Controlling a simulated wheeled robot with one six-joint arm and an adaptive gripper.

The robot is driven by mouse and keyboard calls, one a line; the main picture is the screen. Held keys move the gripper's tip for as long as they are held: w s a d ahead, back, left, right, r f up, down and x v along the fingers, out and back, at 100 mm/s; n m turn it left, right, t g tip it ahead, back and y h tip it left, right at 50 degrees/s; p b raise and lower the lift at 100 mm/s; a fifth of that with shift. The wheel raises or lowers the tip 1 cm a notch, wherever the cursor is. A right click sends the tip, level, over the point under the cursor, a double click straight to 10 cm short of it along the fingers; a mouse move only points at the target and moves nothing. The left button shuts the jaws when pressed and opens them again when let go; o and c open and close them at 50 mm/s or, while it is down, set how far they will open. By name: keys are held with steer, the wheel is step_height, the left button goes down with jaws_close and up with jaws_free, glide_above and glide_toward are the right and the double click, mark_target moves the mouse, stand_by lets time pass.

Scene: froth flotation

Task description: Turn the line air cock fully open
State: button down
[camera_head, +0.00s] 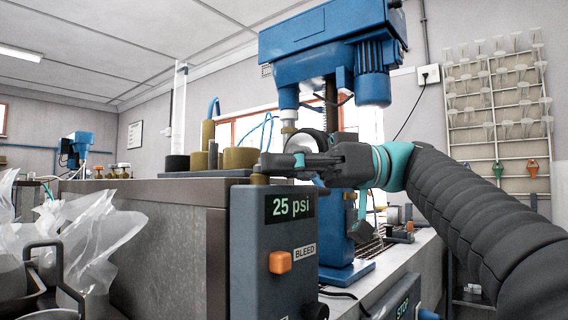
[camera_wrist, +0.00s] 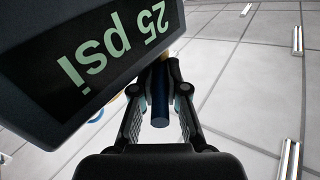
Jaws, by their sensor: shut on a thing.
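My gripper (camera_head: 282,163) is above the dark grey panel box (camera_head: 262,225) in the head view. In the wrist view my gripper (camera_wrist: 157,88) has one finger on each side of a dark blue-black bar (camera_wrist: 159,108), and is shut on it. The bar looks like the handle of the line air cock. In the head view the fingers hide the handle, and a small brass-coloured piece (camera_head: 260,178) shows under them on the box top. How far the cock is turned cannot be told. The display (camera_head: 290,207) reads 25 psi.
An orange knob (camera_head: 280,262) marked BLEED is on the box front. A blue machine (camera_head: 322,48) stands close behind my arm. A bench (camera_head: 165,205) with brass cylinders (camera_head: 240,158) is to the left, and clear bags (camera_head: 85,240) are at the lower left.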

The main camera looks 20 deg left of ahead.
steer(key=c, duration=1.2)
jaws_free()
steer(key=shift+v, duration=3.75)
